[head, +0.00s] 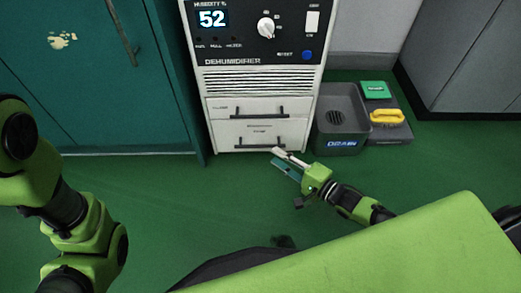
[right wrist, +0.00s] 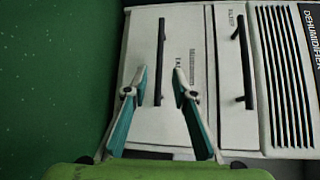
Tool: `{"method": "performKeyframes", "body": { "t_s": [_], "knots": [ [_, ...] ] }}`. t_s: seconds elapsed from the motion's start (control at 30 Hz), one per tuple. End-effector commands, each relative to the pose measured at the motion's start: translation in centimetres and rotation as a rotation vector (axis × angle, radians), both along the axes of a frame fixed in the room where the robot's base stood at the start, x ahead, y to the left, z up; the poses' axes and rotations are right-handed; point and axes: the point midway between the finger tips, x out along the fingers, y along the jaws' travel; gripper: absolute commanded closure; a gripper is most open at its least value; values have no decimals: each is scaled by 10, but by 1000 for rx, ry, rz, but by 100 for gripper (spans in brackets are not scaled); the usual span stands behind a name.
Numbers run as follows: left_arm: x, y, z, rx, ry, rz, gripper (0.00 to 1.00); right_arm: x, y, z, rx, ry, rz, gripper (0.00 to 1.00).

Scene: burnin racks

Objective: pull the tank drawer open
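The white dehumidifier has two drawers. The lower one, which appears to be the tank drawer (head: 232,131), looks closed, with a black bar handle (head: 250,147). My right gripper (head: 277,157) is in front of this drawer, near the right part of its handle. In the right wrist view, turned sideways, the tank drawer (right wrist: 138,60) and its handle (right wrist: 161,45) show. The right gripper (right wrist: 161,86) is open there, with one finger on each side of the handle's near end. Contact cannot be told. My left arm shows at the left; its gripper is out of view.
Above is a filter drawer (head: 223,105) with its own handle (head: 262,112). A grey drain bin (head: 341,127) stands right of the dehumidifier, beside a dark crate (head: 398,132) with a yellow item (head: 386,116). A teal cabinet (head: 90,85) is at left. The green floor in front is clear.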

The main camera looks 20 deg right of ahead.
Motion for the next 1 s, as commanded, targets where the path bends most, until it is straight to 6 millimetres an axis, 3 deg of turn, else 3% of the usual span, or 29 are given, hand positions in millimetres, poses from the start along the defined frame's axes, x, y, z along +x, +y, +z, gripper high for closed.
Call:
{"method": "performKeyframes", "body": {
  "t_s": [0.1,0.4,0.83,0.87,0.93,1.0],
  "knots": [
    [-1,0,-22,0,-2,0,60,24,14,-9,3,-4,0,75],
    [0,0,-47,0,-1,0,60,64,37,-13,0,-2,1,75],
    [-1,0,-50,0,-2,0,60,72,41,-12,0,1,0,75],
    [-1,0,-50,0,-2,0,60,72,41,-12,0,1,0,78],
    [-1,0,-50,0,-2,0,60,72,41,-12,0,1,0,96],
    [-1,0,-50,0,-2,0,60,72,41,-12,0,1,0,100]
  ]
}}
